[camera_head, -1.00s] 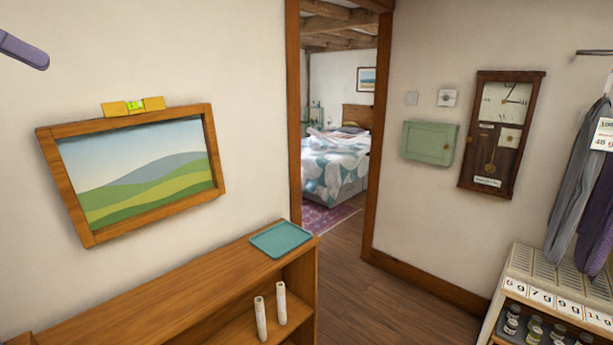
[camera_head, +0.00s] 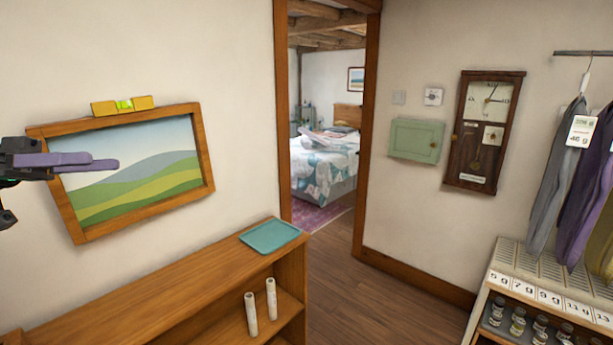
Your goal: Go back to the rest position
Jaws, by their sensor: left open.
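My left gripper (camera_head: 112,163) comes in from the left edge, in front of the left part of the framed landscape picture (camera_head: 182,186). Its purple fingers point right and hold nothing that I can see. The picture hangs on the left wall and looks slightly tilted. A yellow spirit level (camera_head: 122,105) rests on its top edge. My right gripper is not in view.
A wooden shelf unit (camera_head: 190,278) stands below the picture, with a teal tray (camera_head: 270,236) on top. A doorway opens onto a bedroom with a bed (camera_head: 322,168). A wall clock (camera_head: 484,132) and hanging clothes (camera_head: 556,185) are at the right. The wooden floor (camera_head: 385,300) is clear.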

